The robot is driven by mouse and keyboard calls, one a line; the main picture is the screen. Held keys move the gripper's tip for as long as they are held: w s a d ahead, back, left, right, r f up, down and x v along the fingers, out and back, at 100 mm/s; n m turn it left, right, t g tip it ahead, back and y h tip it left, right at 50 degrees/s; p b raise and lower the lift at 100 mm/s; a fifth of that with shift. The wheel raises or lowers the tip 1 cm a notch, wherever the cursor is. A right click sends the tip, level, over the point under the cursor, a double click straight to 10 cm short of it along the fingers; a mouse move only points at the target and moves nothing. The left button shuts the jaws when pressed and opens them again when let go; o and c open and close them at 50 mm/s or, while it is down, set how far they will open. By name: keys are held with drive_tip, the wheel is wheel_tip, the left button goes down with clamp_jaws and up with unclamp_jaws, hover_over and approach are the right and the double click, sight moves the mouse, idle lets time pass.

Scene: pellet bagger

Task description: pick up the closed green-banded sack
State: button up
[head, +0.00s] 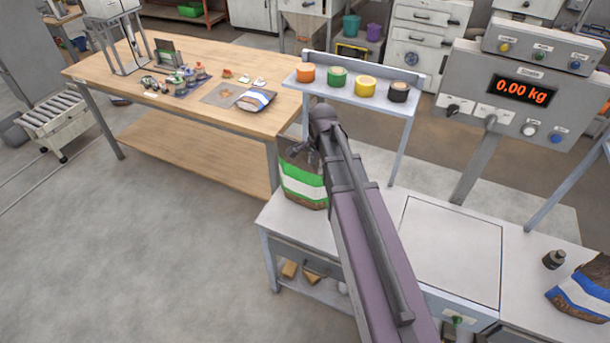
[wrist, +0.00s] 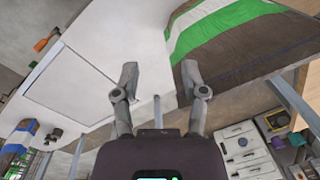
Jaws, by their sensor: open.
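The green-banded sack (head: 303,187) is brown with a green and white band. It stands at the left end of the white table, and my arm and gripper hide part of its top and right side. In the wrist view the sack (wrist: 236,62) fills the upper right. My gripper (wrist: 159,78) is open with nothing between its fingers. Its right finger is close to the sack's edge; I cannot tell if they touch. The left finger is over the pale tabletop. In the head view my gripper (head: 299,150) is at the sack's top, small and dark.
The white table (head: 385,245) bears a flat square plate. A shelf (head: 360,98) with several coloured rolls stands behind it. A scale display (head: 522,89) reads 0.00 kg.

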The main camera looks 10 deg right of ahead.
sight(305, 150)
drive_tip(key=w+d+r+m+p, duration=0.1)
drive_tip(key=w+r+m+p, duration=0.4)
drive_tip(key=w+m, duration=0.7)
drive_tip(key=shift+w+r+m+t+y, duration=0.3)
drive_tip(key=shift+w+r+y, duration=0.1)
drive_tip(key=shift+w+r, duration=0.25)
drive_tip(key=shift+d+f, duration=0.1)
drive_tip(key=shift+f, duration=0.05)
drive_tip(key=f+b, duration=0.5)
drive_tip(key=a+f+b, duration=0.1)
drive_tip(key=f+b, duration=0.1)
drive_tip(key=shift+w+f+b, duration=0.3)
drive_tip(key=shift+w+f, duration=0.05)
drive_tip(key=shift+f+b, duration=0.3)
drive_tip(key=shift+f, duration=0.05)
drive_tip(key=f+b, duration=0.3)
drive_tip(key=shift+w+a+f, duration=0.15)
drive_tip(key=shift+w+a, duration=0.1)
drive_tip(key=shift+a, duration=0.15)
drive_tip(key=shift+w+a+f+b, duration=0.1)
drive_tip(key=shift+f+b, duration=0.8)
drive_tip(key=shift+b, duration=0.15)
